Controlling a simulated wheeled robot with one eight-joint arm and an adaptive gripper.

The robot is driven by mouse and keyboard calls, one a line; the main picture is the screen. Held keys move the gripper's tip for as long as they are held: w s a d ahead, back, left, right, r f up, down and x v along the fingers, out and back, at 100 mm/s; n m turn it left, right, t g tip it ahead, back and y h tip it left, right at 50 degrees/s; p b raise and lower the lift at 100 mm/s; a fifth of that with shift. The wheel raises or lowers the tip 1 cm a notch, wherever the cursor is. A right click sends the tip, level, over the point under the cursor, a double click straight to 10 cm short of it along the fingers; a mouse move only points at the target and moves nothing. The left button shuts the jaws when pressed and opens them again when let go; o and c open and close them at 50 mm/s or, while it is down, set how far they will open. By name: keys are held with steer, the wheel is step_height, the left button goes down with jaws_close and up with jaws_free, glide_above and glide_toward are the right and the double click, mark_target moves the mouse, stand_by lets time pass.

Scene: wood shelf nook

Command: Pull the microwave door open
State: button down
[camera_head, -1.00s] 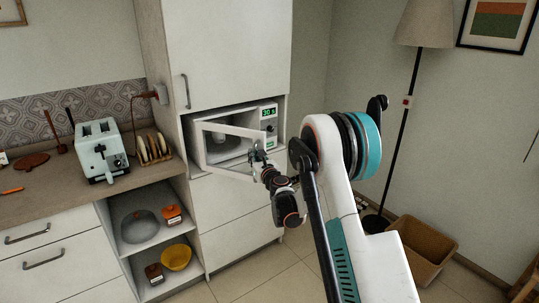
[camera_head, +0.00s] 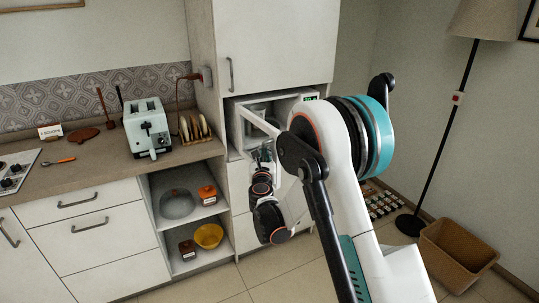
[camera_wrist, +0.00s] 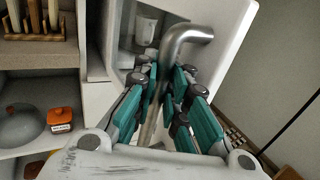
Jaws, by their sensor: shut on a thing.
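The microwave (camera_head: 311,98) sits in a niche of the tall white cabinet, with its green display partly showing. Its white-framed door (camera_head: 258,121) stands open and swung outward, and my arm hides much of it. In the wrist view the door (camera_wrist: 232,28) is a white panel with a bent metal handle (camera_wrist: 190,36). My gripper (camera_wrist: 168,78) is shut on this handle, its teal-padded fingers on either side of the bar. In the head view my gripper (camera_head: 264,150) is small and low at the door, partly hidden by my arm.
Open shelves below hold a yellow bowl (camera_head: 208,236) and a grey dome (camera_head: 177,204). A wicker basket (camera_head: 458,254) and floor lamp (camera_head: 455,110) stand right.

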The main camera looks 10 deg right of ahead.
steer(key=shift+s+f, duration=0.1)
steer(key=shift+s, duration=0.05)
steer(key=c, duration=1.6)
jaws_free()
steer(key=shift+s, duration=0.1)
steer(key=shift+a, duration=0.1)
steer(key=s+a, duration=0.2)
steer(key=s, duration=0.9)
steer(key=shift+s, duration=0.35)
